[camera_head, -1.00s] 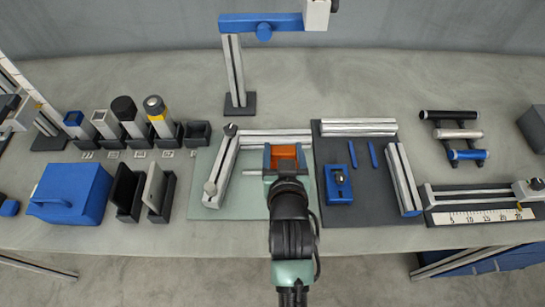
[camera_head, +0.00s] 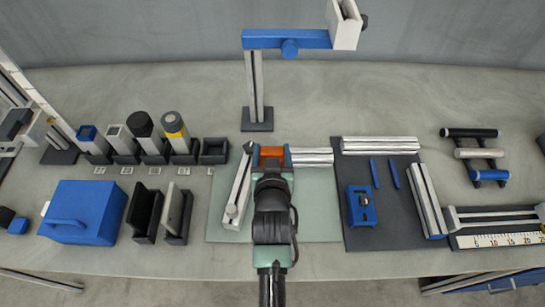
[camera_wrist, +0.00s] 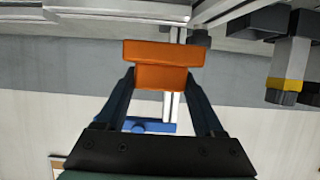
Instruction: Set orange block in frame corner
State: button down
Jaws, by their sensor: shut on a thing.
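The orange block (camera_head: 271,151) is held between the blue fingers of my gripper (camera_head: 271,157), which is shut on it. The block also fills the upper middle of the wrist view (camera_wrist: 160,60). The frame is two metal rails on a pale green mat (camera_head: 318,215): a slanted left rail (camera_head: 238,190) and a back rail (camera_head: 312,157). The block is close to the corner where they meet, just right of the left rail's far end. My gripper and arm hide part of the corner. I cannot tell whether the block touches either rail or the mat.
A dark board (camera_head: 390,225) with rails and a small blue fixture (camera_head: 361,206) lies to the right. A blue box (camera_head: 85,212) and dark slotted holders (camera_head: 145,215) stand left. A post with a blue arm (camera_head: 256,90) rises behind. The mat's right part is clear.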

notch_tip(320, 180, down, 3)
jog(key=shift+r, duration=0.2)
jog(key=shift+f+b, duration=0.55)
jog(key=shift+f, duration=0.05)
grip_release()
